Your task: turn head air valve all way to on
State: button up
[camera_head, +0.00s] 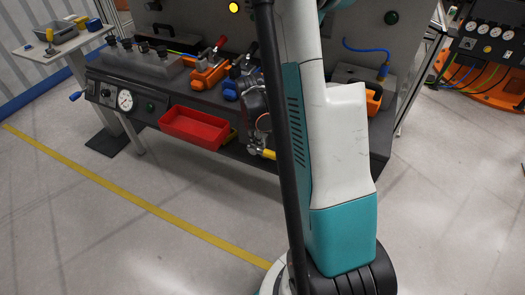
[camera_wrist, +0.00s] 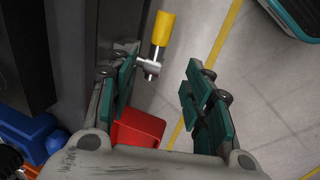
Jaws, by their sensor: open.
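In the wrist view a valve with a yellow handle (camera_wrist: 163,28) and a metal stem (camera_wrist: 149,66) sticks out from the side of a dark bench. I take it to be the head air valve. The handle points toward the top of the picture. My gripper (camera_wrist: 162,75) is open and empty, with its two teal-padded fingers apart. The stem shows beside the left finger, which partly covers it; I cannot tell whether they touch. In the head view a yellow piece (camera_head: 268,154) shows at the bench front, partly hidden by my arm.
A red bin (camera_head: 195,128) hangs on the bench front and also shows below the fingers in the wrist view (camera_wrist: 137,130). Orange (camera_head: 208,72) and blue clamps stand on the bench top. The floor in front, with a yellow line (camera_head: 150,207), is clear.

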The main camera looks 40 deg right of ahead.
aim_at(265, 151)
jog(key=b+x, duration=0.5)
jog(key=x, duration=0.8)
grip_shut()
